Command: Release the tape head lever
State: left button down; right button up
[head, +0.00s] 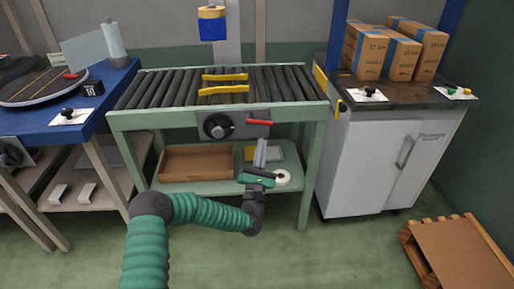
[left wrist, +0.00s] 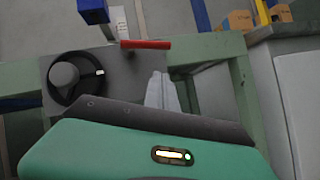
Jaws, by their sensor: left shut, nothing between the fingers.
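A red lever (head: 258,122) sticks out to the right from a grey control panel (head: 236,117) on the front of the conveyor frame. In the left wrist view the red lever (left wrist: 146,44) lies roughly level, with a round black dial (left wrist: 72,78) to its left. My left gripper (head: 261,150) is shut and empty, its fingers pointing up, just below the panel's right part. In the left wrist view the fingers (left wrist: 163,82) end a little below the lever and look apart from it. A blue and yellow head (head: 212,24) hangs above the conveyor. My right gripper is not in view.
The roller conveyor (head: 150,87) carries yellow guides (head: 224,89). Below it, a shelf holds a cardboard tray (head: 197,163) and a white roll (head: 282,177). A white cabinet (head: 370,160) bearing boxes (head: 400,57) stands right, a blue table (head: 98,105) left. A pallet (head: 455,255) lies front right.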

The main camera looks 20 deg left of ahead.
pick_arm(q)
jog(key=p+v, duration=0.3)
jog(key=v, duration=0.6)
jog(key=shift+d+f, duration=0.35)
jog(key=shift+d, duration=0.1)
